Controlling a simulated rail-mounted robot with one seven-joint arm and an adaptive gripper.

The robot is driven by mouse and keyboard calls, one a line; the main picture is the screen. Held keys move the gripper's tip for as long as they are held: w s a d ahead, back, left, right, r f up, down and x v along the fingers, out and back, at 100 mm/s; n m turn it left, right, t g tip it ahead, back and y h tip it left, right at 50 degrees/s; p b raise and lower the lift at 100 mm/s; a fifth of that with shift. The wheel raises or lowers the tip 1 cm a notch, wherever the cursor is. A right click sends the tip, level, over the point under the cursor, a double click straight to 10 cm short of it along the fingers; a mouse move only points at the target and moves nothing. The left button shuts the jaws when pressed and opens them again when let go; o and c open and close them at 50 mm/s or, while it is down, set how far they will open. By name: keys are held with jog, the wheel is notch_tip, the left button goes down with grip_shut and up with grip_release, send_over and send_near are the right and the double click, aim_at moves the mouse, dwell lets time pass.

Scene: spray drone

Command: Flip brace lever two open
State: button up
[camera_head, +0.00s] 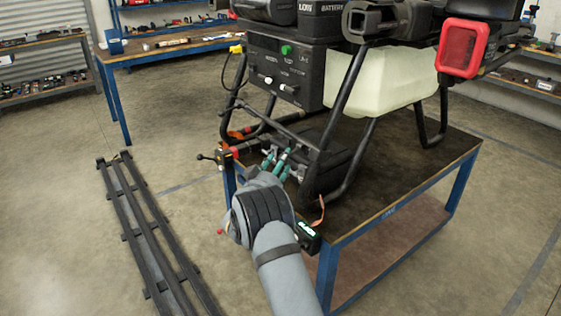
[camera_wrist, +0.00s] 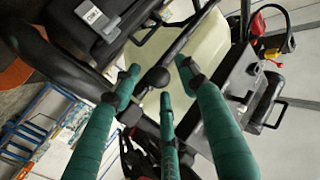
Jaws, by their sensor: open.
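My gripper (camera_head: 277,160) has teal-wrapped fingers and reaches in beside the drone's black landing frame (camera_head: 345,82). In the wrist view its fingers (camera_wrist: 158,80) are spread apart, with nothing clamped between them. A black ball knob (camera_wrist: 156,77) shows between the fingertips; I cannot tell whether any finger touches it. In the head view a small black-knobbed handle (camera_head: 207,157) sticks out left at the table corner, beside a red part (camera_head: 235,152). No label marks brace lever two, so I cannot tell which part it is. The area under my fingers is partly hidden.
The drone's control box (camera_head: 285,70) and pale tank (camera_head: 385,82) stand above the blue-legged table (camera_head: 400,170). Black rails (camera_head: 150,225) lie on the floor at left. A workbench (camera_head: 165,48) stands behind. Open floor lies between the rails and the back bench.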

jog(key=shift+w, duration=0.1)
jog(key=shift+c, duration=1)
grip_shut()
